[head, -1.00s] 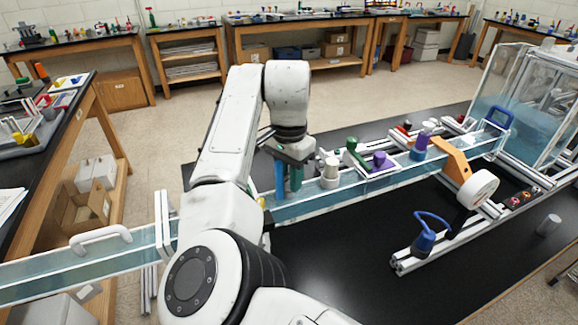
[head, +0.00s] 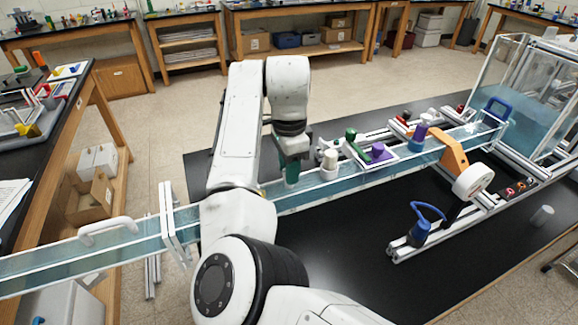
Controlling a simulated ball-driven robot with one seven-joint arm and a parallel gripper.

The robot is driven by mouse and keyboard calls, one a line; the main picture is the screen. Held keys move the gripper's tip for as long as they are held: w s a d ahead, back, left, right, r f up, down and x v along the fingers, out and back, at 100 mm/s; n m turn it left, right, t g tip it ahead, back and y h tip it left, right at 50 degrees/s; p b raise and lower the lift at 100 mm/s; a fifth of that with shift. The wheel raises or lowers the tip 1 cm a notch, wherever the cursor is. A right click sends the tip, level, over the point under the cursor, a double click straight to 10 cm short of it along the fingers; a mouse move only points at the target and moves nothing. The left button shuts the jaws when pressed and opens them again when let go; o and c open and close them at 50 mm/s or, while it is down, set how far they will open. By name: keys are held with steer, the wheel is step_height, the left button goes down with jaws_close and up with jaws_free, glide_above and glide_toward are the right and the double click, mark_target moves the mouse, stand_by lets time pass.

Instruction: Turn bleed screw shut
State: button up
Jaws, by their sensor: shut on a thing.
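My gripper (head: 292,175) points down at the long clear water channel (head: 350,184), just left of a cream-white cylinder in a holder (head: 329,164). Its teal fingers look close together, at or just over the channel's near-left part. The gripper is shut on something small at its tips. I take this to be the bleed screw, but I cannot make it out, as the fingers and my arm hide it. How far the screw is turned does not show.
Right of my gripper stand a green-handled part (head: 352,140), a purple block (head: 380,152) and a purple cylinder (head: 420,132). An orange bracket (head: 453,148) straddles the channel. A blue-handled part (head: 420,230) stands nearer. The black tabletop (head: 335,250) in front is largely clear.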

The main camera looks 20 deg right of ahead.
steer(key=o, duration=1.1)
steer(key=shift+c, duration=0.2)
steer(key=shift+r, duration=0.1)
step_height(320, 180, up, 11)
steer(key=b, duration=0.1)
steer(key=shift+f, duration=0.2)
